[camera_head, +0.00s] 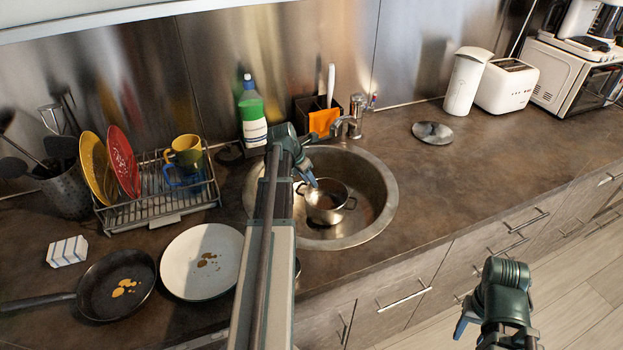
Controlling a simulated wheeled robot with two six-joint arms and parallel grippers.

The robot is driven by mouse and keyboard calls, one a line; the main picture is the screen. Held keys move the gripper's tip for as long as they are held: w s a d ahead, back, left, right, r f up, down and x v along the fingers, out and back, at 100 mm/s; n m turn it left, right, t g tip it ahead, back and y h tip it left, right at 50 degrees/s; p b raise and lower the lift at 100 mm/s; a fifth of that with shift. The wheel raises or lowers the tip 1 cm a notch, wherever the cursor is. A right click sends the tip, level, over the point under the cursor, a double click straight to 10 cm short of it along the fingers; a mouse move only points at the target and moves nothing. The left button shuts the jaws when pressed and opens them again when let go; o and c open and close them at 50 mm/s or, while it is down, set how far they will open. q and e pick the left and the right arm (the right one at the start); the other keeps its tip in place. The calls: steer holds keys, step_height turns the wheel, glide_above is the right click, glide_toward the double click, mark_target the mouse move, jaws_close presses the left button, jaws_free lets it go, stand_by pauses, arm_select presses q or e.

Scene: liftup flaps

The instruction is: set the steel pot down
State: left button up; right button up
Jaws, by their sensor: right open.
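The steel pot (327,203) is upright inside the round sink basin (375,207), with side handles. I cannot tell whether its base touches the sink bottom. My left gripper (311,178) is at the pot's upper left rim, close to the left handle. Its blue fingers are small and partly hidden by the wrist, so I cannot tell whether they are closed on the pot. My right gripper (497,334) is open and empty at the lower right, in front of the cabinets and far from the pot.
A dish rack (160,190), white plate (203,262) and frying pan (117,284) are left. The counter (470,165) right of the sink is mostly clear.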

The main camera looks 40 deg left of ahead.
arm_select(q)
steer(key=p+v, duration=0.6)
steer(key=v, duration=0.2)
